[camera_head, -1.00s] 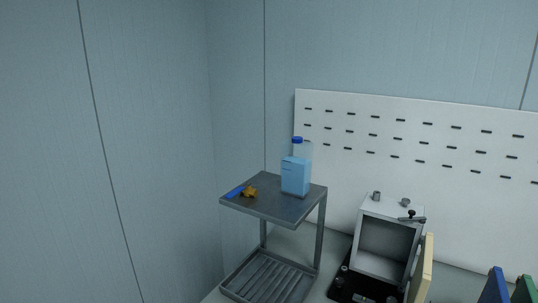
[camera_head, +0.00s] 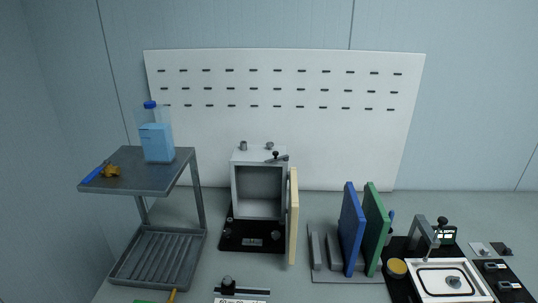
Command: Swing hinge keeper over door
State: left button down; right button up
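A grey box (camera_head: 234,196) with an open front stands on a black base plate (camera_head: 252,241) near the middle of the bench. Its cream door (camera_head: 293,216) hangs open at the right side, seen nearly edge-on. A small dark keeper with a knob (camera_head: 277,157) sits on the top right of the box, its bar pointing right. Two small grey posts also stand on the box top. Neither gripper shows in the head view.
A grey two-level stand (camera_head: 135,180) with a blue bottle (camera_head: 157,142) is at the left. Blue (camera_head: 351,229) and green (camera_head: 376,226) panels stand upright right of the door. A black fixture with a white framed tray (camera_head: 425,283) is at the right front. A white slotted board (camera_head: 285,125) stands behind.

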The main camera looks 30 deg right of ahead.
aim_at(277, 157)
jog(key=i+j+z, duration=0.15)
jog(key=j+z, duration=0.15)
jog(key=j, duration=0.9)
jog(key=j+z, duration=0.3)
jog(key=j, duration=0.95)
jog(key=i, duration=0.1)
